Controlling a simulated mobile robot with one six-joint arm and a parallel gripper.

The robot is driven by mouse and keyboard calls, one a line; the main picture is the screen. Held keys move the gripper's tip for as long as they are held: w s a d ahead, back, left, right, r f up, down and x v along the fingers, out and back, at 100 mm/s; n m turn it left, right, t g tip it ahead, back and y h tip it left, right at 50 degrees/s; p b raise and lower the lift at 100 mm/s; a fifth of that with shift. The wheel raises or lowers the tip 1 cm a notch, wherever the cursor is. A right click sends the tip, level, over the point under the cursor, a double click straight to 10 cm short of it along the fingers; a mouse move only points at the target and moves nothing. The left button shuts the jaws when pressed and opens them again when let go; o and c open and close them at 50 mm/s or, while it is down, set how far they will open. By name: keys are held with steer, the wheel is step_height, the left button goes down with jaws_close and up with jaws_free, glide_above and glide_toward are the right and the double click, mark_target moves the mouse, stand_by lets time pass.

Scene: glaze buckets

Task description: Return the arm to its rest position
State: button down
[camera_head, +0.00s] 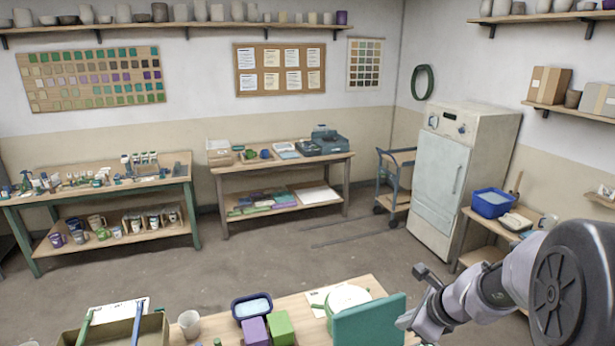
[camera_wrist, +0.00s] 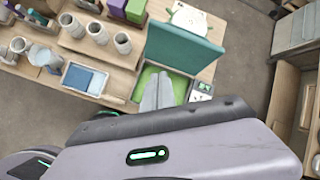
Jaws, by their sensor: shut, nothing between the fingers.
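My gripper (camera_head: 403,322) is at the lower right in the head view, at the end of my arm, which comes in from the right edge. It is beside a teal upright panel (camera_head: 368,322) near the table's right end. In the wrist view my gripper (camera_wrist: 157,90) shows two pale grey fingers held together, with nothing between them. They are seen over a green-lined tray (camera_wrist: 181,84), in front of the teal panel (camera_wrist: 185,47). I cannot tell the gap between the fingertips and the tray.
The near table holds a blue tub (camera_head: 252,307), purple block (camera_head: 255,331), green block (camera_head: 281,328), white cup (camera_head: 189,324), pale green round piece (camera_head: 347,298) and open box (camera_head: 113,330). A side table with a blue basin (camera_head: 491,203) stands right. The middle floor (camera_head: 250,262) is clear.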

steer(key=s+a+f+n+b, duration=0.3)
steer(key=s+a+n+b, duration=0.35)
steer(key=s+b, duration=0.25)
steer(key=s+a+f+n+b, duration=0.4)
steer(key=s+a+n+b, duration=0.1)
steer(key=s+n+b, duration=0.4)
steer(key=s+f+n+b, duration=0.4)
steer(key=s+n+b, duration=0.1)
steer(key=s, duration=0.4)
steer(key=shift+d+f+h, duration=0.15)
steer(key=shift+f+h, duration=0.15)
steer(key=shift+h, duration=0.1)
